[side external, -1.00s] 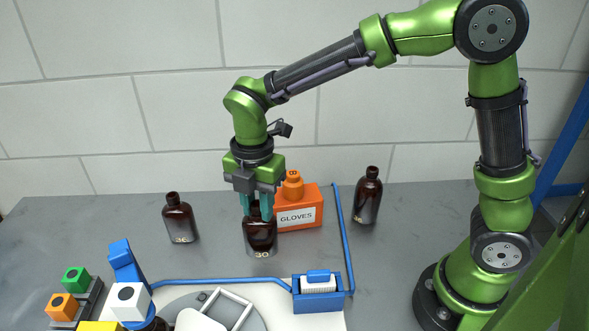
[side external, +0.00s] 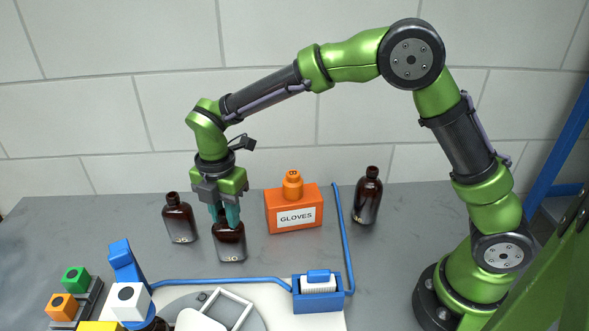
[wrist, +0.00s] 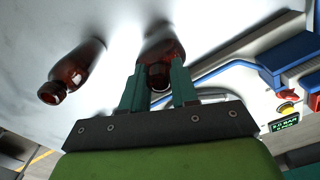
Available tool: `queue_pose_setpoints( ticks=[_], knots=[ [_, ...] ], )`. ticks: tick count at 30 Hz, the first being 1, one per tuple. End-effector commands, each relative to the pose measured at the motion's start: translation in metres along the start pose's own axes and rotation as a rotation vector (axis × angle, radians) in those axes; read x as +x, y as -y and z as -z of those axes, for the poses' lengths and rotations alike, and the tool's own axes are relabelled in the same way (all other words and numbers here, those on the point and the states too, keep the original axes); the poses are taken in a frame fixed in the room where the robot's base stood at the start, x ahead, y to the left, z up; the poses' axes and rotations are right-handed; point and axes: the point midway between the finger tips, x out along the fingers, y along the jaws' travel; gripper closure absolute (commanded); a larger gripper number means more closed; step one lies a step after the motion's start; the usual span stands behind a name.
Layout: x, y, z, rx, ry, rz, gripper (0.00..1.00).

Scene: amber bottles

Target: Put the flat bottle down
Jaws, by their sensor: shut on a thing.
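The flat bottle (side external: 230,245), dark amber glass with a pale mark low on its front, is upright in my gripper (side external: 225,214). My gripper points down and is shut around the bottle's upper part, hiding its neck in the side view. The bottle's base is at or just above the grey bench (side external: 120,230); I cannot tell if it touches. In the wrist view the bottle (wrist: 163,48) sits between the two teal fingers of my gripper (wrist: 158,88), its mouth toward the camera.
A similar amber bottle (side external: 180,220) stands close on the left, apart from the held one; it also shows in the wrist view (wrist: 78,66). An orange gloves box (side external: 294,217) and another amber bottle (side external: 367,197) stand to the right. A blue rail (side external: 220,281) runs in front.

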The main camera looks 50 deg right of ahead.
Motion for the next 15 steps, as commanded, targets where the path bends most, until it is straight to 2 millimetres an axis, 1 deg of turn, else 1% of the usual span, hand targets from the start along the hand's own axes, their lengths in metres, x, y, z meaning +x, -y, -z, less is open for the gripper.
queue_pose_setpoints(
  ticks=[3,4,6,9,15],
  knots=[
    [0.0026,-0.0001,-0.0003,0.0,0.0,0.0,1.0],
    [0.0032,0.0,-0.0004,0.001,0.0,0.0,0.7],
    [0.0029,-0.0001,-0.0003,0.0,0.0,-0.001,0.59],
    [0.0028,0.0,-0.0003,0.0,0.0,0.0,0.46],
    [0.0027,0.0,-0.0003,0.0,0.0,-0.001,0.46]
  ],
)
